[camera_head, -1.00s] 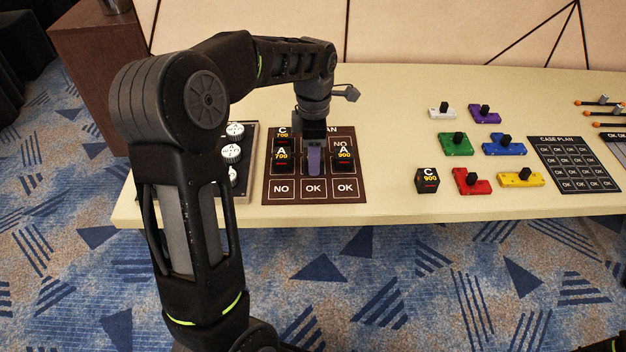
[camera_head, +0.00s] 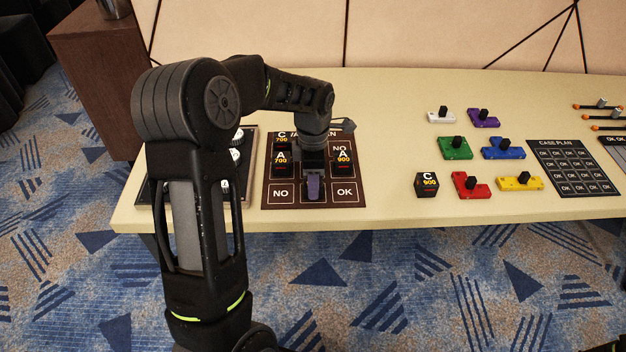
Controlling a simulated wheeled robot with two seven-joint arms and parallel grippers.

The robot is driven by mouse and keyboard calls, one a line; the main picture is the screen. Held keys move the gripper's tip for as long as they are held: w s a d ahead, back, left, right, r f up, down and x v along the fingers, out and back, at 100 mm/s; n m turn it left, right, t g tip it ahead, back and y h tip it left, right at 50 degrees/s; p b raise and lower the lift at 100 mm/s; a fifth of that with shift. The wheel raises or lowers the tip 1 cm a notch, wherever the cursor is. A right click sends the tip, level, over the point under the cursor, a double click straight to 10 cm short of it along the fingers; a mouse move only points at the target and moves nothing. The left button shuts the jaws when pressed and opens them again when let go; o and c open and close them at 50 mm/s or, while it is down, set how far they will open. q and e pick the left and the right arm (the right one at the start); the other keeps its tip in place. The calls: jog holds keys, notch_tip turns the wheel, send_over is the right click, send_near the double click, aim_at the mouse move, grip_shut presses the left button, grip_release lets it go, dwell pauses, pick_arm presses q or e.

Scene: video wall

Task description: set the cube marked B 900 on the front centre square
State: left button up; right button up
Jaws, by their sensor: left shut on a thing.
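My left gripper (camera_head: 313,187) is over the front centre square of the brown board (camera_head: 268,203), between the NO square and the right OK square. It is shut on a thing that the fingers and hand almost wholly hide. I cannot read a B 900 mark anywhere. The front centre square is covered by the gripper. I cannot tell whether the held thing touches the board. The cube marked A 700 (camera_head: 282,164) and the cube marked A 900 (camera_head: 344,162) stand in the middle row. The cube marked C 700 (camera_head: 281,138) stands behind A 700. My right gripper is not in view.
A cube marked C 900 (camera_head: 427,185) stands on the table right of the board. Coloured blocks with black knobs, such as the red one (camera_head: 471,186), and a dark case plan board (camera_head: 572,165) lie further right. White round pieces (camera_head: 236,156) stand left, partly behind my arm.

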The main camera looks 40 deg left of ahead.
pick_arm(q)
jog(key=shift+f, duration=0.25)
jog(key=o, duration=1.4)
jog(key=shift+r, duration=0.1)
notch_tip(320, 180, up, 12)
jog(key=shift+r, duration=0.15)
